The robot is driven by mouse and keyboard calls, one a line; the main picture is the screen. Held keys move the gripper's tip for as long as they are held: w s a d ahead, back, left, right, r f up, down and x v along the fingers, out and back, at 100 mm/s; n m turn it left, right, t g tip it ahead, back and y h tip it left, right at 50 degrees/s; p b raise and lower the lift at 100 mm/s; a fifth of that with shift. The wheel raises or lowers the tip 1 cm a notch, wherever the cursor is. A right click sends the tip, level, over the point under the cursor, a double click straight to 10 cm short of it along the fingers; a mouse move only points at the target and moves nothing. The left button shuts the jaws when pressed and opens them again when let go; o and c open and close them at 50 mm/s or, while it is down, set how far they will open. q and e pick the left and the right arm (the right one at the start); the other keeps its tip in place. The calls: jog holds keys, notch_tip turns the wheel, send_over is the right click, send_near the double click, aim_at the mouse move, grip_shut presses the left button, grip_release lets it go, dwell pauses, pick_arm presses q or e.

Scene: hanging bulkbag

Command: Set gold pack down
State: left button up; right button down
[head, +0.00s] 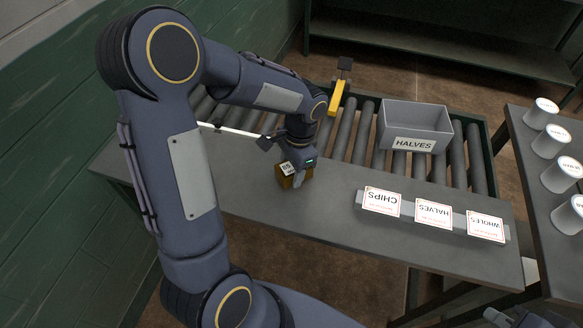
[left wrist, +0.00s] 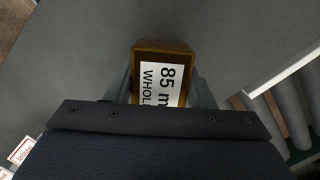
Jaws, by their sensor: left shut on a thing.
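The gold pack (head: 290,180) is a small gold-brown block with a white label reading 85. My left gripper (head: 298,176) is shut on it above the grey bench top, near the bench's front edge. In the left wrist view the gold pack (left wrist: 163,75) sits between the two fingers, its label reading "85 m" and "WHOL", partly cut off by the gripper body. I cannot tell whether the pack touches the bench. Part of my right arm (head: 515,317) shows at the bottom right; its fingers are not clearly visible.
A grey bin (head: 415,115) labelled HALVES stands on the roller conveyor (head: 350,140) behind the bench (head: 245,196). A sign strip with CHIPS (head: 381,201), HALVES (head: 433,213) and WHOLES (head: 485,226) cards lies at the right. Several white tubs (head: 551,141) stand on the right table. The bench middle is clear.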

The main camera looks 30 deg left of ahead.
pick_arm(q)
jog(key=shift+f, duration=0.2)
jog(key=o, duration=1)
jog(key=shift+o, duration=0.2)
jog(key=shift+r, duration=0.1)
notch_tip(320, 180, up, 12)
jog(key=w+d, duration=0.1)
jog(key=s+d+n+t+h, duration=0.1)
jog(key=s+n+t+h, duration=0.1)
jog(key=s, duration=0.6)
jog(key=s+d+n+t+h, duration=0.2)
jog(key=s+n+t, duration=0.3)
jog(key=s, duration=0.4)
jog(key=shift+s+d+r+n+h+p, duration=0.2)
jog(key=shift+d+r+n+h+p, duration=0.1)
jog(key=shift+r+n+h, duration=0.15)
jog(key=shift+f, duration=0.1)
